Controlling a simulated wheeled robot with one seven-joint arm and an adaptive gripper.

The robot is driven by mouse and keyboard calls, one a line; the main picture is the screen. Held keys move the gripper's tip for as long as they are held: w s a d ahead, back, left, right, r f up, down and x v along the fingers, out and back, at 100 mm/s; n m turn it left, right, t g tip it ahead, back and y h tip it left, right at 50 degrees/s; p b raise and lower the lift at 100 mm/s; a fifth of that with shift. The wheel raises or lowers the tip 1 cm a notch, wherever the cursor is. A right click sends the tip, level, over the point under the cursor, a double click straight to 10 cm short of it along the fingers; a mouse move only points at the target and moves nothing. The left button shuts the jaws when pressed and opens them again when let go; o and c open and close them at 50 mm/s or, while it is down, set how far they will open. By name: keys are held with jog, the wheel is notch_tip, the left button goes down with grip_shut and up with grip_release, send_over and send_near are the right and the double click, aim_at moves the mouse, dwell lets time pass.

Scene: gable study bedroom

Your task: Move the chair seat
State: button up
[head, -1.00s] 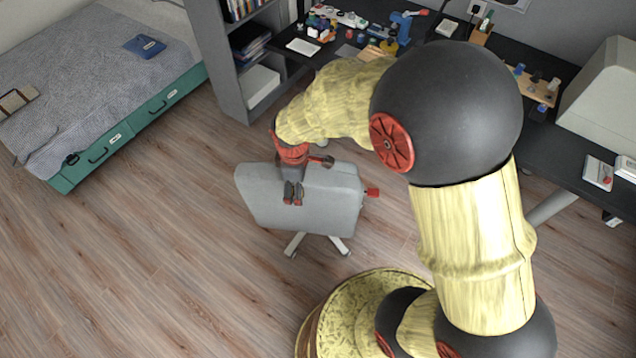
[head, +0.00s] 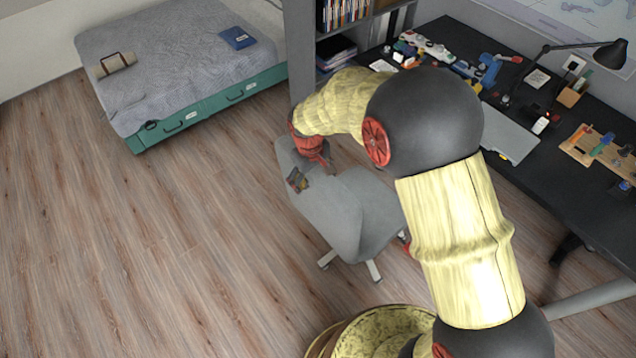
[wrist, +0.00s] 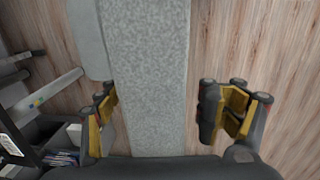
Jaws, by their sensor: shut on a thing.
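The grey office chair has its backrest (head: 322,212) facing me and its seat (head: 381,203) behind it to the right, partly hidden by my arm. The seat also shows as a pale panel in the wrist view (wrist: 88,40). My gripper (head: 298,180) is at the top edge of the backrest, near its left end. The chair's light legs (head: 373,270) rest on the floor.
A black desk (head: 455,38) with toys and a lamp (head: 590,54) runs along the right. A grey shelf (head: 300,50) stands behind the chair. A bed with green drawers (head: 212,103) is at the back left. The wooden floor (head: 150,250) on the left is clear.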

jog(key=shift+s+d+f, duration=0.1)
jog(key=shift+s+f, duration=0.15)
jog(key=shift+f, duration=0.05)
jog(key=o, duration=1.2)
jog(key=shift+o, duration=1.4)
jog(key=shift+w, duration=0.15)
jog(key=shift+r, duration=0.15)
jog(key=shift+w+r, duration=0.1)
jog(key=r, duration=0.8)
jog(key=a+r, duration=0.1)
jog(key=r, duration=0.2)
jog(key=shift+s+r, duration=0.3)
jog(key=shift+r, duration=0.1)
